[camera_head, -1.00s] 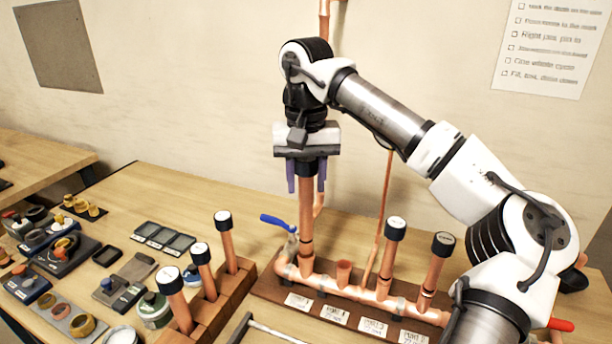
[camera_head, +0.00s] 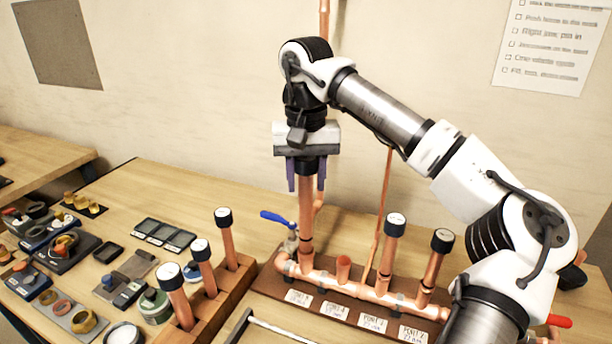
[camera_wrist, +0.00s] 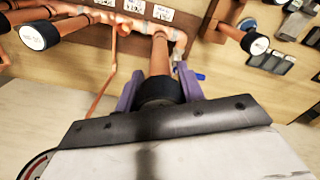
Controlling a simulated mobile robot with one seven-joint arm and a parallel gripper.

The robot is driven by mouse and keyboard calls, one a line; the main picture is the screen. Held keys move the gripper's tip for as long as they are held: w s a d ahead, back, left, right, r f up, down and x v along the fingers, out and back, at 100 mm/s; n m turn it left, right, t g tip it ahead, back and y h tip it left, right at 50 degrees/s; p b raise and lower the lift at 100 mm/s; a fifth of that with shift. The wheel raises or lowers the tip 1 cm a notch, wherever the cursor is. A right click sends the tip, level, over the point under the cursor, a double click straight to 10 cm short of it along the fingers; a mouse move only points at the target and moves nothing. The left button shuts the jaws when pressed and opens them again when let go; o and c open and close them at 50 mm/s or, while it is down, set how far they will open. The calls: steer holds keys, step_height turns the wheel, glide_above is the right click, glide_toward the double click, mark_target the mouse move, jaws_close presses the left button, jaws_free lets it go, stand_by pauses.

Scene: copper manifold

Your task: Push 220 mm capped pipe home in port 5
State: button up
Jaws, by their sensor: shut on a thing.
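My gripper (camera_head: 306,172) points down, with its purple fingers shut on the black cap of a copper pipe (camera_head: 306,208). The pipe stands upright at the leftmost upright port of the copper manifold (camera_head: 324,284), beside a blue-handled valve. Its lower end meets a collar there; how deep it sits cannot be told. In the wrist view, the held cap (camera_wrist: 160,92) is between the fingers and the pipe (camera_wrist: 159,55) runs to the manifold end. The printed port numbers are too blurred to read surely.
Right of the held pipe is an empty port (camera_head: 343,268), then two capped pipes (camera_head: 389,255) (camera_head: 434,270) standing in the manifold. A wooden rack (camera_head: 237,282) at left holds several capped pipes. A thin copper pipe (camera_head: 380,215) rises behind. Small parts lie far left.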

mark_target(306, 161)
steer(key=shift+f+b, duration=0.3)
steer(key=shift+f, duration=1.6)
stand_by(2.7)
steer(key=o, duration=1.5)
steer(key=shift+o, duration=0.2)
steer(key=shift+r+p, duration=0.5)
steer(key=shift+r, duration=3.05)
